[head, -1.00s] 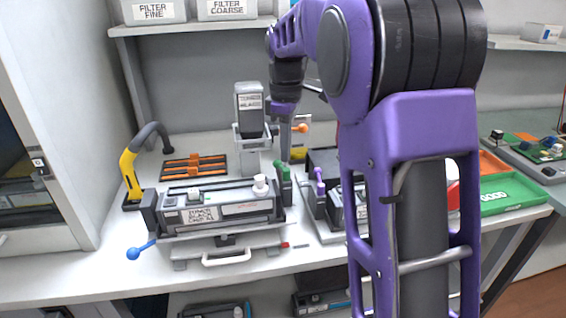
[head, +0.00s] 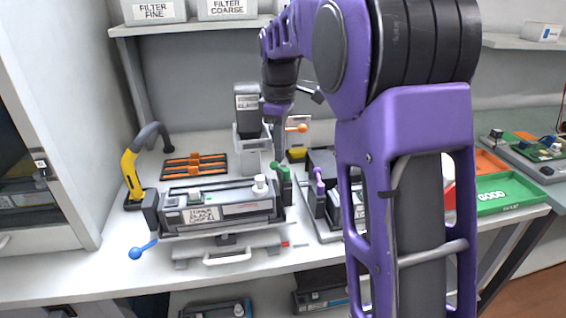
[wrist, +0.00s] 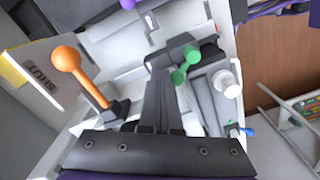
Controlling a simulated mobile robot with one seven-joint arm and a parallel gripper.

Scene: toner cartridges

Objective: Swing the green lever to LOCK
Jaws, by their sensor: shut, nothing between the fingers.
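The green lever (head: 281,172) stands at the right end of the grey cartridge cradle (head: 228,243). In the wrist view the green lever (wrist: 185,62) has a rounded knob and sits just beyond the fingertips, slightly right of them. My gripper (head: 279,156) points down beside and just behind the lever. In the wrist view my gripper (wrist: 165,78) is shut and empty. Its tips overlap the dark block at the lever's base, and I cannot tell whether they touch it. No LOCK marking is readable.
An orange-knobbed lever (wrist: 82,75) stands left of my fingers by a SHUT plate (wrist: 45,75). A purple lever (head: 319,180) stands on the unit to the right. A blue-knobbed lever (head: 140,250) is at the front left. A toner cartridge (head: 248,100) stands upright behind.

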